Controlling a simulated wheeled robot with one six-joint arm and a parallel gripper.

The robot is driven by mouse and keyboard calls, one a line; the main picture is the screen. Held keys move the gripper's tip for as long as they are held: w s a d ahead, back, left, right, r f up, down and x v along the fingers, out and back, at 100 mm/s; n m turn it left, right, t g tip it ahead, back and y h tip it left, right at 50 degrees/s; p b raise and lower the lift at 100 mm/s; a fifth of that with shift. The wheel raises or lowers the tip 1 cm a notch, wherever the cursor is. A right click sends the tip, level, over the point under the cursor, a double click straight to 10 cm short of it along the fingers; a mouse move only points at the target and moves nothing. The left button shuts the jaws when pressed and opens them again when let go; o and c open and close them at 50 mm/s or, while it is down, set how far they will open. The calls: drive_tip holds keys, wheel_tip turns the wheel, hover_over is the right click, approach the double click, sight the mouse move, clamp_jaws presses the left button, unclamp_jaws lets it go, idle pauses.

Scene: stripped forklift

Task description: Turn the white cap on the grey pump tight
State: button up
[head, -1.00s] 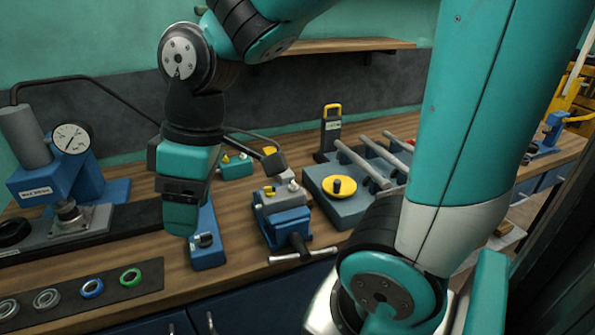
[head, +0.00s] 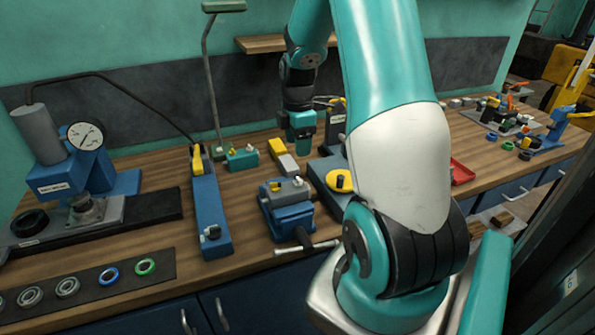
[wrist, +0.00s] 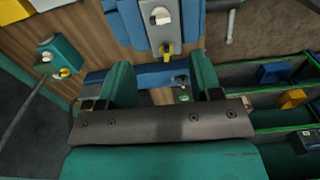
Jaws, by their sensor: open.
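The grey pump (head: 283,191) sits clamped in a blue vise (head: 288,218) at the middle of the bench. Its small white cap (head: 298,182) is on top; in the wrist view the pump is cut by the top edge, with the white cap (wrist: 161,16) on its face and a yellow fitting (wrist: 167,48) below. My gripper (head: 302,148) hangs above the bench behind the vise, apart from the pump. In the wrist view my gripper (wrist: 160,80) has its two fingers wide apart, with nothing held. How tightly the cap sits cannot be told.
A teal block (head: 243,158) with a yellow fitting stands behind the vise. A long blue tool (head: 210,215) lies to its left. A gauge press (head: 85,150) is at far left. Bare wood lies left of the vise.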

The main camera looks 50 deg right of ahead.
sight(298, 177)
wheel_tip(298, 177, down, 10)
drive_tip(key=shift+f+p, duration=0.15)
drive_tip(key=shift+p, duration=0.9)
drive_tip(key=shift+c, duration=0.2)
drive_tip(key=c, duration=0.9)
